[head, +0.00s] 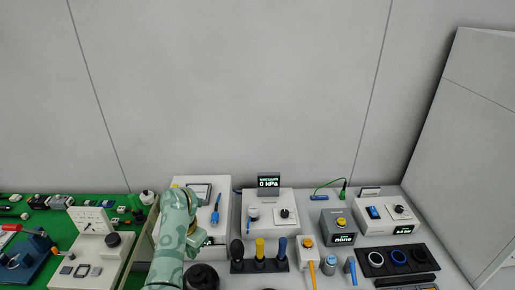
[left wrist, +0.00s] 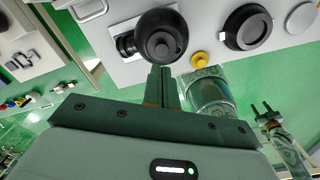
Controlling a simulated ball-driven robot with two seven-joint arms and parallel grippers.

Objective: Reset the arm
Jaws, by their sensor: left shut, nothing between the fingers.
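My left arm (head: 174,235) rises from the bottom left in the head view and bends over the white consoles. Its fingertips cannot be made out there. In the left wrist view my left gripper (left wrist: 163,84) is shut and empty. Its fingertips point at a black ball-shaped knob (left wrist: 162,38) on a white panel; I cannot tell whether they touch it. A small dark two-pronged part on a green arm link, at the right of that view, looks like my right gripper (left wrist: 264,113); its jaw state is unclear.
Close to my left arm stand a vacuum readout (head: 268,182) and a rack with black, yellow and blue handles (head: 260,266). Further right are a grey box with a yellow button (head: 341,232) and a black tray with rings (head: 399,262). Space above the consoles is clear.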

